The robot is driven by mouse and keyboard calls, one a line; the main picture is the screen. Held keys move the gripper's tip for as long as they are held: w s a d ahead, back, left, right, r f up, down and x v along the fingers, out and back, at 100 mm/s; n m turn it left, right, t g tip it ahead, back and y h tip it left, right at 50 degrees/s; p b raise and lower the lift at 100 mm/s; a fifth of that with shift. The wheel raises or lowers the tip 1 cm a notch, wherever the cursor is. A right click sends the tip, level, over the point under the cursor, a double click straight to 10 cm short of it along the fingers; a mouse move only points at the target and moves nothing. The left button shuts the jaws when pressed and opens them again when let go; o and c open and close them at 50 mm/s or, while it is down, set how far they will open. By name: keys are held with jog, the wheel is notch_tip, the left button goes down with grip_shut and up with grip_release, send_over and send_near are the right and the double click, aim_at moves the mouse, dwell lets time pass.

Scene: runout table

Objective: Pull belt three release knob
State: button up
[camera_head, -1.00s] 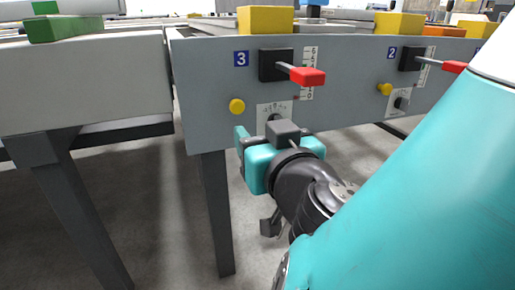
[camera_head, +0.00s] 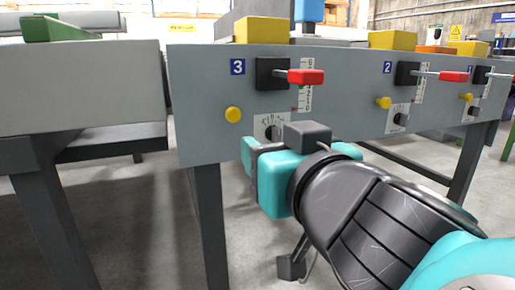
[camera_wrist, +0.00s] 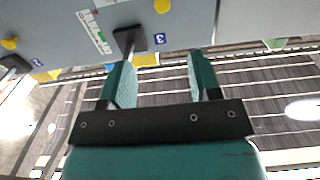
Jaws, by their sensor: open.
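The belt three panel carries a blue label 3 (camera_head: 237,68). Below it is a round yellow knob (camera_head: 233,115), which also shows at the top edge of the wrist view (camera_wrist: 162,6). A red-handled lever (camera_head: 306,77) sticks out of a black block right of the label. In the wrist view its rod (camera_wrist: 128,40) runs behind my left finger, hiding its red end. My gripper (camera_wrist: 160,65) is open and empty, with its fingers apart. In the head view my gripper (camera_head: 250,160) is low in front of the panel, below the yellow knob and dial.
A small black dial (camera_head: 272,127) on a white plate sits between knob and gripper. Panel 2, with its own yellow knob (camera_head: 384,103) and red lever (camera_head: 453,76), is to the right. Yellow blocks (camera_head: 262,30) stand on top. A grey table (camera_head: 80,85) stands at left.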

jog(key=d+f+m+g+h+p, duration=0.1)
jog(key=d+g+h+p, duration=0.3)
jog(key=d+g+p, duration=0.75)
jog(key=s+a+r+n+g+y+p, duration=0.25)
jog(key=s+r+n+g+p, duration=0.3)
jog(key=s+r+p, duration=0.5)
notch_tip(320, 180, up, 37)
jog(key=p, duration=3.7)
jog(key=shift+d+f+m+y, duration=0.2)
jog(key=shift+d+m+y, duration=0.15)
